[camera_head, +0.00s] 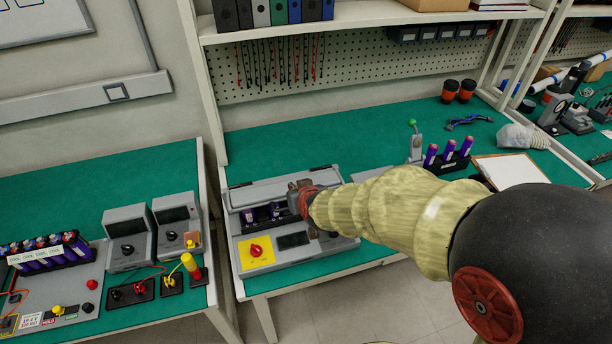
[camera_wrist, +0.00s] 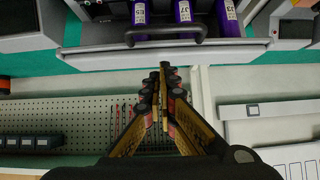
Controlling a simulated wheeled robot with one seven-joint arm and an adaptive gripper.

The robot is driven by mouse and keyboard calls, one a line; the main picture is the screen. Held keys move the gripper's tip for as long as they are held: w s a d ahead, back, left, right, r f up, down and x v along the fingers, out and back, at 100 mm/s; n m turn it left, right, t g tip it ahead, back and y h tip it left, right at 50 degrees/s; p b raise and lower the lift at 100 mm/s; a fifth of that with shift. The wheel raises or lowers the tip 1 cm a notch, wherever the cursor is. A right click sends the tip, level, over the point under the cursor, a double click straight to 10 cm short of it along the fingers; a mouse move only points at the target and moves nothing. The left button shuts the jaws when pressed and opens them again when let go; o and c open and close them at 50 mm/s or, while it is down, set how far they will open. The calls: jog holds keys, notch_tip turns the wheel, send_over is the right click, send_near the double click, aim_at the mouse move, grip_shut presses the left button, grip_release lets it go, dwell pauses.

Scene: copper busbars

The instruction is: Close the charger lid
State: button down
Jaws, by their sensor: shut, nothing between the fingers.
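The charger (camera_head: 290,258) is a grey box with a yellow panel and red knob, standing on the green bench in the head view. Its lid (camera_head: 258,191) is open, raised along the back of the box, and purple cells (camera_head: 249,215) show in the bay in front of it. In the wrist view the lid (camera_wrist: 90,60) is a grey panel with a dark bar handle (camera_wrist: 165,42), and purple cells (camera_wrist: 183,12) show past it. My gripper (camera_wrist: 163,75) is shut and empty, its tips close to the lid's edge; contact cannot be told. In the head view my gripper (camera_head: 300,198) hides part of the lid.
A rack of purple cells (camera_head: 447,160) and a green-knobbed lever (camera_head: 414,146) stand to the right, near a clipboard (camera_head: 510,171). Grey meters (camera_head: 129,237) stand on the left bench. A shelf (camera_head: 370,16) overhangs the back. Green bench behind the charger is clear.

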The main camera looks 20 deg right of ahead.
notch_tip(320, 180, down, 7)
jog(key=s+b, duration=0.2)
jog(key=b, duration=0.2)
jog(key=shift+s+d+r, duration=0.15)
jog(key=shift+s+r, duration=0.05)
jog(key=shift+s, duration=0.05)
dwell(0.4)
